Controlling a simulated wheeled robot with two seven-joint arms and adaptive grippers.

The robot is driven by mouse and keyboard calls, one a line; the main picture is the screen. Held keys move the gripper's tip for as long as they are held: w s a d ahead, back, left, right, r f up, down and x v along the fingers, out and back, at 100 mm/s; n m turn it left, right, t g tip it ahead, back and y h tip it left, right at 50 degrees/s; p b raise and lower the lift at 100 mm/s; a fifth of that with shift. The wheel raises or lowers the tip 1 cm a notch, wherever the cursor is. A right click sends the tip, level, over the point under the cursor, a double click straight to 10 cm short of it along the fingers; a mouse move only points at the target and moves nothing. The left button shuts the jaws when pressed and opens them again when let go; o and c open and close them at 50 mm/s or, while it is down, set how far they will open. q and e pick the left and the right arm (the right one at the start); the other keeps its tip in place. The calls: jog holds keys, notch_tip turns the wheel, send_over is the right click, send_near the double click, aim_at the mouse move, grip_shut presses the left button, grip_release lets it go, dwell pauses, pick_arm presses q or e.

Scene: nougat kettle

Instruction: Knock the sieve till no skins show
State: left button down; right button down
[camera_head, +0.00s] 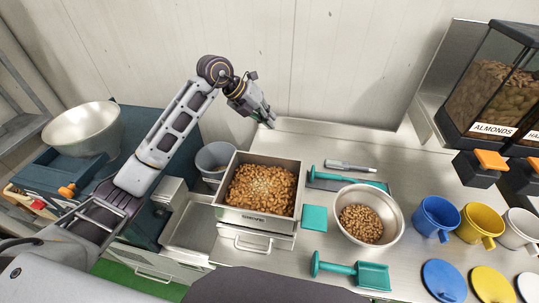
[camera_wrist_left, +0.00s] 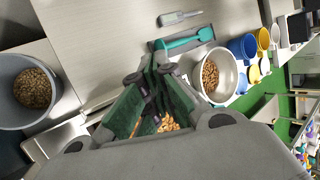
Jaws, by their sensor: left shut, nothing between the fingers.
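The sieve appears to be the square metal box (camera_head: 257,217) in the middle of the bench, filled with brown nuts (camera_head: 243,185). A paler speckled patch shows in the middle of the nuts; I cannot tell whether it is skins. My left gripper (camera_head: 269,121) is shut and empty, above the bench's back edge, behind the box and apart from it. In the left wrist view its green fingers (camera_wrist_left: 157,68) meet at the tips and hide most of the box; only a few nuts (camera_wrist_left: 168,123) show beyond them. My right gripper is in neither view.
A grey bucket (camera_head: 202,161) stands left of the box; brown bits (camera_wrist_left: 32,88) lie inside it. Right are a teal pad (camera_head: 314,218), a steel bowl (camera_head: 396,223) of nuts, teal scoops (camera_head: 373,275) and coloured mugs (camera_head: 436,216). The bench's back strip is mostly clear.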

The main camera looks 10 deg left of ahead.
pick_arm(q)
jog(key=shift+f, duration=0.15)
notch_tip(320, 180, down, 8)
jog(key=s+b, duration=0.2)
jog(key=b, duration=0.3)
jog(key=shift+f, duration=0.2)
dwell(0.4)
jog(key=shift+f+b, duration=0.1)
jog(key=shift+b, duration=0.25)
dwell(1.2)
jog(key=shift+f, duration=0.25)
jog(key=shift+s+f+b, duration=0.1)
jog(key=shift+f+b, duration=0.1)
jog(key=shift+b, duration=0.1)
dwell(0.7)
